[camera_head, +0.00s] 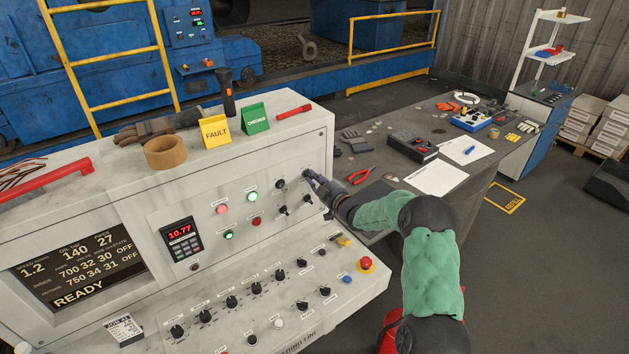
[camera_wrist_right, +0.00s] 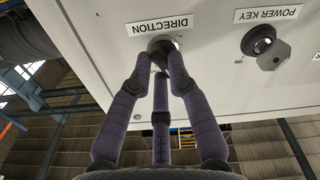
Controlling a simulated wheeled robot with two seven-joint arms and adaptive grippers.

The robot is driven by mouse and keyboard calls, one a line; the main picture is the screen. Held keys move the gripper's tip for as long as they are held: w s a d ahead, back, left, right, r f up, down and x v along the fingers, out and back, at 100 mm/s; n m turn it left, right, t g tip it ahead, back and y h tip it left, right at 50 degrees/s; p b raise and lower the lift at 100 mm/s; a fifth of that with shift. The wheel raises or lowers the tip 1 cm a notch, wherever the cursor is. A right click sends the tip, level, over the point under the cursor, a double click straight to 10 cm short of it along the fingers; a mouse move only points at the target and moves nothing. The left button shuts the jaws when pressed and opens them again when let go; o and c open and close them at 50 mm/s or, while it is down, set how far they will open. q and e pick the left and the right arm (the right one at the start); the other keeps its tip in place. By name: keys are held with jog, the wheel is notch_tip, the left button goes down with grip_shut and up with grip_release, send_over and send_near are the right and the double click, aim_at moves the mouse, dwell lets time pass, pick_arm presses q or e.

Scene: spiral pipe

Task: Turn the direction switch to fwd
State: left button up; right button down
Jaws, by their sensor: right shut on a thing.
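The direction switch (camera_wrist_right: 163,42) is a dark round knob under the upside-down DIRECTION label in the right wrist view. My right gripper (camera_wrist_right: 160,60) has its purple-grey fingers closed on the knob, and they hide much of it. The FWD mark and the knob's pointer cannot be made out. In the head view my right gripper (camera_head: 311,177) reaches from the right to the upper right of the console's upright panel, at the switch (camera_head: 305,173). My left gripper is not in view.
The power key switch (camera_wrist_right: 264,43) sits beside the direction switch, and other small switches (camera_head: 283,210) lie just below. A red emergency button (camera_head: 365,264) is on the sloped panel. A grey table (camera_head: 385,190) with tools stands beyond my right arm.

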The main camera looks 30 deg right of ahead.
jog(key=m, duration=0.2)
jog(key=shift+f+m+b, duration=0.15)
jog(key=shift+m+b, duration=0.15)
jog(key=shift+b, duration=0.05)
jog(key=m, duration=0.2)
jog(key=shift+m, duration=0.3)
jog(key=m, duration=0.5)
jog(key=shift+f+m, duration=0.1)
jog(key=shift+m, duration=0.2)
jog(key=c, duration=1.2)
grip_release()
